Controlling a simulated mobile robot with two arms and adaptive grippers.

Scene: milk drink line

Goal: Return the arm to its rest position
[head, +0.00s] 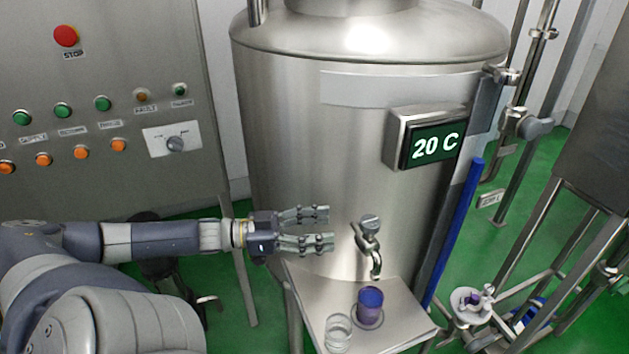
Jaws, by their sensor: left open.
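My left arm comes in from the left, and my left gripper (328,229) is open with nothing between its fingers. It is in front of the steel tank (300,140), to the left of the small tap (371,248). Below the tap a steel shelf (398,325) holds a purple-blue cup (370,308) and a clear glass (338,334), which stand apart from the gripper. My right gripper does not show.
A control panel (75,185) with a red stop button (66,36) and several green and orange buttons stands at the left. The tank's display (434,146) reads 20 C. A blue vertical tube (455,230) and steel pipes are on the right, over a green floor (505,225).

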